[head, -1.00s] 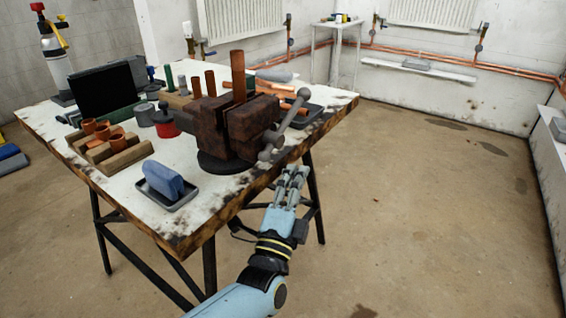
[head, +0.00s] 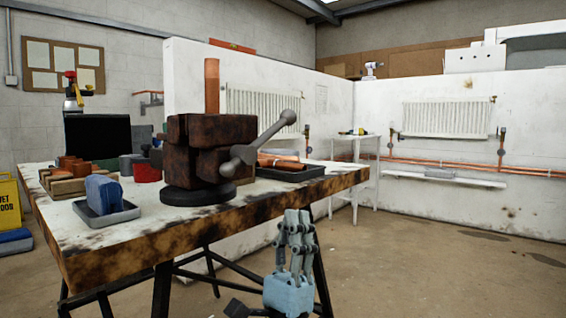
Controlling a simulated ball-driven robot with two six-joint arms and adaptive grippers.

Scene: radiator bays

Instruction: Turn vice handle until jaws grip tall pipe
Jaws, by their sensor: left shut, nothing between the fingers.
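The rusty brown vice (head: 185,160) stands on a round dark base near the bench's front edge. Its grey bar handle (head: 262,140) with ball ends slants from lower left to upper right across the vice's right side. The tall copper pipe (head: 212,86) rises upright at the vice's jaws. The jaw blocks hide its lower part, so I cannot tell if they touch it. My left gripper (head: 298,214) points upward in front of the bench edge, below and right of the handle and apart from it. Its fingers are shut and empty. My right gripper is not in view.
The worn white bench (head: 230,212) has a thick wooden edge beside my gripper. A dark tray (head: 290,173) with copper pieces lies right of the vice. A blue block (head: 104,193) sits in a grey tray at left. Open floor lies to the right.

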